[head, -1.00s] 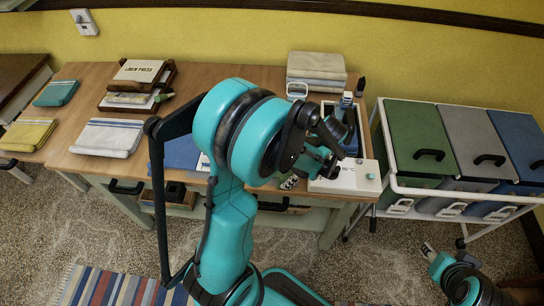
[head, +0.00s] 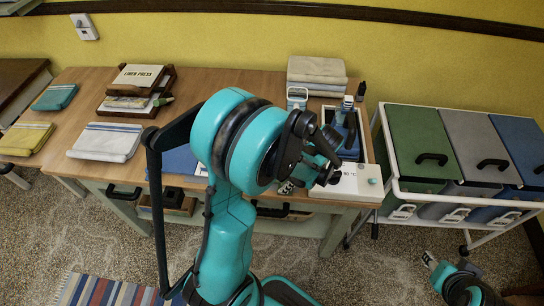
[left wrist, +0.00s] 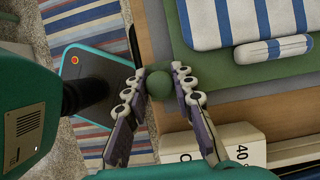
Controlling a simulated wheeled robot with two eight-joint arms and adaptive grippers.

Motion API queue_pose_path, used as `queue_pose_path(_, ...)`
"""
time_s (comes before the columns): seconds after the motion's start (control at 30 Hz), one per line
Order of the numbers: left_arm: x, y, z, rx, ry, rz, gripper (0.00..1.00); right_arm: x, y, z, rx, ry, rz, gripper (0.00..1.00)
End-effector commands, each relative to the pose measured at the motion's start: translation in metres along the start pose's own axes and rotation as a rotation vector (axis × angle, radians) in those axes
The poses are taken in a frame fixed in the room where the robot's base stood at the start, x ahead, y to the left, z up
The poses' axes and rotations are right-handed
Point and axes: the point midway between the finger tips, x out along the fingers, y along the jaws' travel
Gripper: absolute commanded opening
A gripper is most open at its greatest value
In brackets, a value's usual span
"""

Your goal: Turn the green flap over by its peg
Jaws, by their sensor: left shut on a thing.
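The green ball-shaped peg (left wrist: 159,85) is between the fingertips of my left gripper (left wrist: 158,82) in the left wrist view, and the jaws are shut on it. The green flap (left wrist: 232,80) is a flat board beside the peg, partly under a blue-and-white striped cloth (left wrist: 235,22). In the head view my left gripper (head: 288,187) is low at the table's front edge, and my arm hides the flap and peg there. My right gripper (head: 430,260) is at the lower right, away from the table, and its jaws are too small to read.
A white box with a temperature label (head: 352,182) stands close to my left gripper. A blue board (head: 180,160) shows left of my arm. Folded cloths (head: 107,140) lie on the table's left. A cart of lidded bins (head: 418,140) stands at right.

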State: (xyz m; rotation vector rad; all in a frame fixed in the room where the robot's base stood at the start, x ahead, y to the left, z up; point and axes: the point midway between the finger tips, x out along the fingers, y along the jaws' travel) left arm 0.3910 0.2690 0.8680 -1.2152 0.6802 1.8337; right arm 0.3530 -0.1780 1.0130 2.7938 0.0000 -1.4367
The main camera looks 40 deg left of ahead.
Motion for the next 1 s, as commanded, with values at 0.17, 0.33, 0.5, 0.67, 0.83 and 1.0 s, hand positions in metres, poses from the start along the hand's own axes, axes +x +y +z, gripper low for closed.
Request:
queue_pose_path(0.17,-0.001,0.000,0.001,-0.001,0.004,0.000,0.10,-0.001,0.000,-0.001,0.000,0.000,0.000,0.40)
queue_pose_path(0.33,-0.011,0.000,0.012,-0.002,0.053,0.003,0.11,-0.013,0.000,-0.009,0.000,0.000,0.000,0.40)
queue_pose_path(0.5,-0.020,0.000,0.024,-0.005,0.119,0.001,0.11,-0.025,0.000,-0.018,0.000,0.000,0.000,0.40)
queue_pose_path(0.67,-0.028,0.000,0.034,-0.004,0.182,0.003,0.10,-0.035,0.000,-0.025,0.000,0.000,0.000,0.40)
queue_pose_path(0.83,-0.037,0.000,0.044,-0.004,0.249,0.003,0.10,-0.045,0.000,-0.032,0.000,0.000,0.000,0.40)
queue_pose_path(1.0,-0.044,0.000,0.052,-0.003,0.307,0.001,0.10,-0.053,0.000,-0.038,0.000,0.000,0.000,0.40)
